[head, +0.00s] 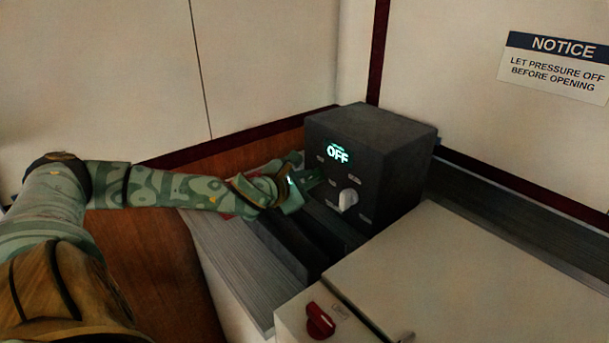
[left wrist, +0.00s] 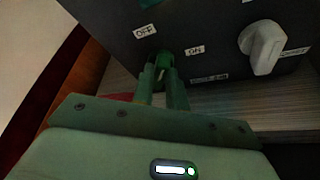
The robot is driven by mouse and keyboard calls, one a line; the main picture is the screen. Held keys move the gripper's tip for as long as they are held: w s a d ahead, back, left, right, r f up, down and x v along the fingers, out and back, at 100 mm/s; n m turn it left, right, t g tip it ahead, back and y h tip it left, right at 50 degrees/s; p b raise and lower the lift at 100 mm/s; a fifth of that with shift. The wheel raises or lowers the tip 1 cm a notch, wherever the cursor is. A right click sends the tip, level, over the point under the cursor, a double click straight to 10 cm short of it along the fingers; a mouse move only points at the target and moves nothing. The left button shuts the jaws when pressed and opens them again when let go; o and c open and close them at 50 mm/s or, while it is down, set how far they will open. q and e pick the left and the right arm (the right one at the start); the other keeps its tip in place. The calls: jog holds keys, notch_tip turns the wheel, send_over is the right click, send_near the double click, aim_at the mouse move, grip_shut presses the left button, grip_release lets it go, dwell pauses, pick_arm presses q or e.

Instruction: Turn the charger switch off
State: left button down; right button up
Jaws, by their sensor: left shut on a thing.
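The charger (head: 390,165) is a dark box on the counter, with a lit display (head: 338,153) that reads OFF. In the left wrist view its front (left wrist: 205,20) carries an OFF label (left wrist: 145,31) at upper left and an ON label (left wrist: 194,50) to the right. My left gripper (head: 316,179) reaches the box's front from the left. In the left wrist view its green fingers (left wrist: 164,74) are shut on the small charger switch (left wrist: 162,72) between and below these labels. The fingers mostly hide the switch, so its exact position is unclear. My right gripper is not in view.
A white knob (head: 348,200) sits on the box's front, right of my gripper; it also shows in the left wrist view (left wrist: 263,46). A red rotary switch (head: 320,321) is on the pale cabinet (head: 450,265) in front. A notice sign (head: 556,66) hangs on the right wall.

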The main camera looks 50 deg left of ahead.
pick_arm(q)
jog(key=n+p, duration=0.1)
jog(key=n+h+p, duration=0.1)
jog(key=p, duration=0.1)
jog(key=shift+a+r, duration=0.15)
jog(key=shift+r, duration=0.2)
jog(key=shift+a+f+n+g+h+p, duration=0.15)
jog(key=shift+n+g+h+p, duration=0.15)
jog(key=shift+n+h+p, duration=0.7)
jog(key=shift+f+n+p, duration=0.1)
jog(key=shift+n+p, duration=0.4)
jog(key=shift+p, duration=0.05)
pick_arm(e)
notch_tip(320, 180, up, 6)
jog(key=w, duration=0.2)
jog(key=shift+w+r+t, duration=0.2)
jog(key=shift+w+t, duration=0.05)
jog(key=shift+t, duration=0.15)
pick_arm(q)
jog(key=c, duration=1.4)
grip_release()
jog(key=shift+s+a, duration=0.1)
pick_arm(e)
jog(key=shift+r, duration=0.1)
